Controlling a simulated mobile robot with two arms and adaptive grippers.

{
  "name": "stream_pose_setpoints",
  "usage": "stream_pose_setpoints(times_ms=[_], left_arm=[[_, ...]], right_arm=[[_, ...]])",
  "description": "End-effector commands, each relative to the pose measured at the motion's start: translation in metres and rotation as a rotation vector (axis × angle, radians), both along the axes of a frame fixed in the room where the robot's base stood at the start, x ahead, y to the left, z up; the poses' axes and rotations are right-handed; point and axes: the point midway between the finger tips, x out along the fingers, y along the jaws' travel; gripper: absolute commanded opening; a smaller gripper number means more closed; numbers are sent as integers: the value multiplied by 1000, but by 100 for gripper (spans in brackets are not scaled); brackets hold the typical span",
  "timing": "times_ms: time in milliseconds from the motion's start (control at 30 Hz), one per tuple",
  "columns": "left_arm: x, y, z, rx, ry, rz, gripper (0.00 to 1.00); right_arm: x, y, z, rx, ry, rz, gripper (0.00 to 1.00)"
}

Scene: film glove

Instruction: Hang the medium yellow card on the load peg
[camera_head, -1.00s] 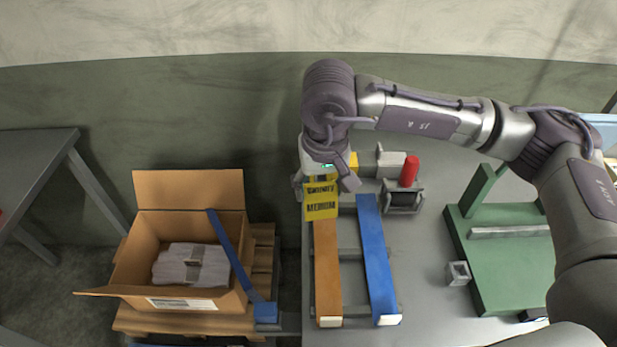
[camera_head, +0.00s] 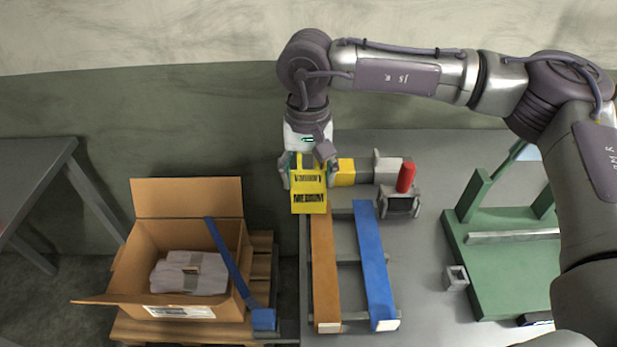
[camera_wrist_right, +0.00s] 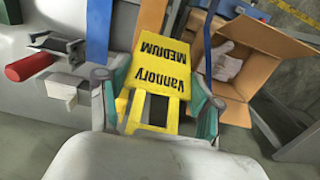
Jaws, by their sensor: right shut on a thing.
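The medium yellow card (camera_head: 309,199) hangs from my right gripper (camera_head: 307,172), which is shut on its upper frame part. In the right wrist view the card (camera_wrist_right: 160,65) reads "Vannory MEDIUM", held between the two green-lined fingers of the gripper (camera_wrist_right: 158,108). In the head view the card is in front of the far ends of the orange and blue strips. I cannot clearly pick out the load peg. A yellow block (camera_head: 345,172) sits to the right of the gripper, beside a grey mechanism. My left gripper is not in view.
An orange strip (camera_head: 325,270) and blue strip (camera_head: 375,265) lie on a rack. An open carton (camera_head: 190,205) with grey gloves (camera_head: 189,273) is left. A green fixture (camera_head: 500,270) is right.

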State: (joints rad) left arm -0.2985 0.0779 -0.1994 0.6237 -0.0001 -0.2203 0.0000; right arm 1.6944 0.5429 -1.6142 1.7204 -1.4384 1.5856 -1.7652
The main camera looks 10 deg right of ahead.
Motion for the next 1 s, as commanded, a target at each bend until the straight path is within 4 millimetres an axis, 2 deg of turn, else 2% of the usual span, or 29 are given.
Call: stream_pose_setpoints(times_ms=[933, 1000], left_arm=[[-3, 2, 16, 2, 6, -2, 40], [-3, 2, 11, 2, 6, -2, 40]], right_arm=[[56, -11, -4, 0, -1, -2, 52], [59, -12, -9, 1, 0, -2, 52]])
